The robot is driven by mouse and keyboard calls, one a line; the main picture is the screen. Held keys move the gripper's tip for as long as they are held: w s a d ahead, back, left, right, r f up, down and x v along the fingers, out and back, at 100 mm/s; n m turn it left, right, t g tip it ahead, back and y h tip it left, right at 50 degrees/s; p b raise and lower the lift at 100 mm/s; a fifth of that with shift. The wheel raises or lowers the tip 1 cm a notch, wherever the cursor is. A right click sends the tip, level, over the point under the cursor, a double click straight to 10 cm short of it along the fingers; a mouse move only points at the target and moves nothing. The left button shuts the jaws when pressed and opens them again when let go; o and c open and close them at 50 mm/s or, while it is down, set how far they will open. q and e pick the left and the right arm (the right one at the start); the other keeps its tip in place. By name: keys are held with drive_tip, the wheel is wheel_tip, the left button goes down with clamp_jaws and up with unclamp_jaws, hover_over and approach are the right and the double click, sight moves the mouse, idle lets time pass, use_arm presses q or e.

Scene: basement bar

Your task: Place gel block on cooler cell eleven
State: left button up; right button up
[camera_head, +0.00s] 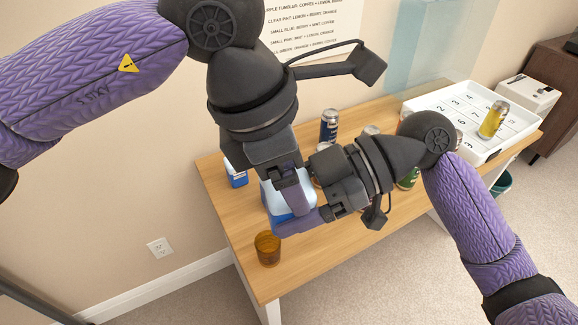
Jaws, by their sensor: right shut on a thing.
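A white and blue block (272,197), which looks like the gel block, is between my two grippers above the left part of the wooden table. My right gripper (300,213), reaching in from the right, is shut on it. My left gripper (288,194) points down from above, its visible finger against or just in front of the block. Its other finger is hidden, so I cannot tell whether it grips. The white cooler tray (455,97) with numbered cells is at the table's far right. Cell eleven's number is not readable.
A yellow can (493,119) stands in the tray. A dark blue can (329,125), a small blue and white item (236,173) and an amber tumbler (268,248) are on the table (252,205). More cans are partly hidden behind my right arm. A white box (527,93) is beyond the tray.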

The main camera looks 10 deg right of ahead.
use_arm(q)
drive_tip(key=c, duration=0.5)
drive_tip(key=shift+c, duration=0.3)
use_arm(e)
drive_tip(key=o, duration=1.3)
drive_tip(key=shift+d, duration=0.1)
